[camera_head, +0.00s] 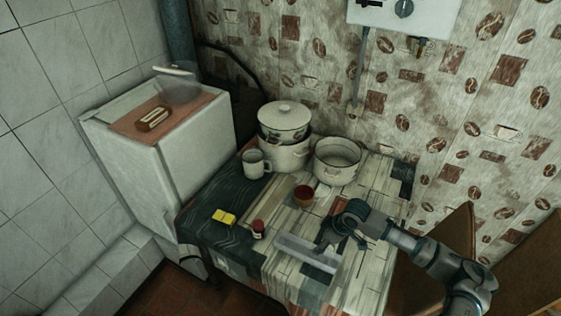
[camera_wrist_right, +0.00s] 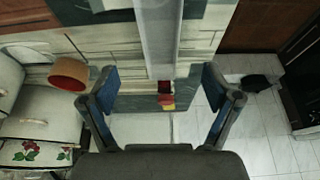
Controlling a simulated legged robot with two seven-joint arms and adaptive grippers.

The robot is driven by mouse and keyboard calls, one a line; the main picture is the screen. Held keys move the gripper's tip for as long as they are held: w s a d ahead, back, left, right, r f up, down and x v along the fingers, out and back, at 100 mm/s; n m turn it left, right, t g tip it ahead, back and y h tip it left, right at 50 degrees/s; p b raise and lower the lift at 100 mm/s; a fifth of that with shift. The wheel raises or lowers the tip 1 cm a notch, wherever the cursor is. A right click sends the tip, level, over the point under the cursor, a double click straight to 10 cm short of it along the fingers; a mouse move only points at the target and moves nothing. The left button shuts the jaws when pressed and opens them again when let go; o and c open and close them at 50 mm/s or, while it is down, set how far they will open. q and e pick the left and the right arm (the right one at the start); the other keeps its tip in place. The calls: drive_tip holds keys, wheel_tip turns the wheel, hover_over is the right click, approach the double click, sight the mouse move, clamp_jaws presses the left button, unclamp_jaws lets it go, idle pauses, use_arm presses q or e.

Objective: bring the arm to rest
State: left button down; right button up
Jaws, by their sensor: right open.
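My right gripper (camera_head: 342,242) is open over the front right of the table (camera_head: 283,219), with its arm coming in from the right. A long pale grey, box-like thing (camera_head: 308,252) lies close by it on the table. In the right wrist view my open right gripper (camera_wrist_right: 161,88) has nothing between its fingertips. The long pale thing (camera_wrist_right: 158,38) shows beyond them; the exact gap cannot be told. My left gripper is in neither view.
A red-brown cup (camera_head: 304,197), a pale pot (camera_head: 337,162), a lidded flowered pot (camera_head: 283,121) on another pot (camera_head: 285,155), and a mug (camera_head: 255,164) stand behind. A yellow block (camera_head: 224,216) and a small red jar (camera_head: 258,230) are left. A white cabinet (camera_head: 180,160) stands further left.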

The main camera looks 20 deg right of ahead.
drive_tip(key=shift+n, duration=0.5)
drive_tip(key=s+a+f, duration=0.1)
drive_tip(key=a+f, duration=0.1)
drive_tip(key=s+a+f, duration=0.1)
drive_tip(key=a+f, duration=0.1)
drive_tip(key=s+a+f, duration=0.1)
drive_tip(key=a+f, duration=0.1)
drive_tip(key=a, duration=0.1)
drive_tip(key=shift+s+a, duration=0.1)
drive_tip(key=shift+s, duration=0.3)
drive_tip(key=s+a+f, duration=0.5)
drive_tip(key=s+a, duration=0.1)
drive_tip(key=a, duration=0.1)
drive_tip(key=s+d+f+m+h, duration=0.25)
drive_tip(key=s+m, duration=0.45)
drive_tip(key=s, duration=0.8)
wheel_tip(320, 180, down, 17)
drive_tip(key=w+g, duration=0.1)
drive_tip(key=s+f, duration=0.4)
drive_tip(key=f, duration=0.4)
drive_tip(key=s+f, duration=0.3)
drive_tip(key=f, duration=0.5)
drive_tip(key=shift+s+f+g, duration=0.2)
drive_tip(key=shift+s+g, duration=0.2)
